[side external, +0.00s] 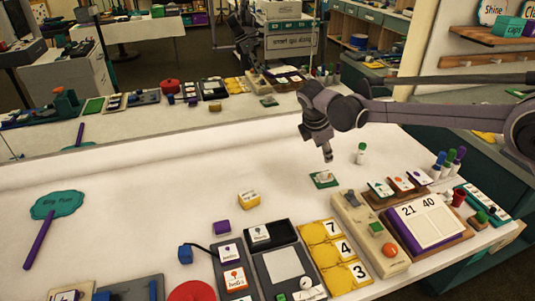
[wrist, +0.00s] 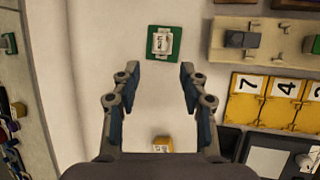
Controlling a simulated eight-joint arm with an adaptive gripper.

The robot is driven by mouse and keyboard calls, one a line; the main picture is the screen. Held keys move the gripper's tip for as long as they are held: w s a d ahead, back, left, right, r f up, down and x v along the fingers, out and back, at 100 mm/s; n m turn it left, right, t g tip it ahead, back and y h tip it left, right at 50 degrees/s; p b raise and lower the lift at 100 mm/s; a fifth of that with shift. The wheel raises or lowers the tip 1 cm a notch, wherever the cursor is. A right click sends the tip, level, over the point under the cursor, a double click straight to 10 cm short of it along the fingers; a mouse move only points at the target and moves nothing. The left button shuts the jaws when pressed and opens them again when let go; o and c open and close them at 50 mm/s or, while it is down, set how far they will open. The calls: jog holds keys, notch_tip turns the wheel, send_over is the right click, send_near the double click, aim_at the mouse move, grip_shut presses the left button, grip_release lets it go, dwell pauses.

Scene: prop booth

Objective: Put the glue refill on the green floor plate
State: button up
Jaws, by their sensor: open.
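The green floor plate (side external: 316,184) lies on the white table below my gripper (side external: 327,155). It also shows in the wrist view (wrist: 152,58), ahead of the fingertips. A white piece with dark lettering (wrist: 162,42) is on the plate; I cannot tell if it is a label or a loose object. A small yellow block with a white label (side external: 249,200) stands on the table to the left and nearer; it may be the glue refill, but its print is unreadable. In the wrist view the block (wrist: 161,144) is partly hidden at the bottom. My gripper is open and empty, above the table.
A white bottle with a green cap (side external: 361,154) stands right of the plate. A beige box with knobs (side external: 370,235), yellow number cards (side external: 335,258) and a dark tray (side external: 285,265) fill the front right. The table's left middle is clear.

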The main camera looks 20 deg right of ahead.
jog(key=s+d+r+m+t+y, duration=0.1)
jog(key=s+d+r+m, duration=0.35)
jog(key=s, duration=0.35)
jog(key=s+d+r+m+t+y, duration=0.1)
jog(key=s+d+r+m+y, duration=0.1)
jog(key=s+d+r+m, duration=0.35)
jog(key=s+d+f+m+t, duration=0.1)
jog(key=s+f+m, duration=0.1)
jog(key=s, duration=0.6)
jog(key=s+f+m+t+y, duration=0.1)
jog(key=s+f+m, duration=0.1)
jog(key=s+m, duration=0.3)
jog(key=s, duration=0.4)
jog(key=shift+s+d+m, duration=0.3)
jog(key=shift+d, duration=0.1)
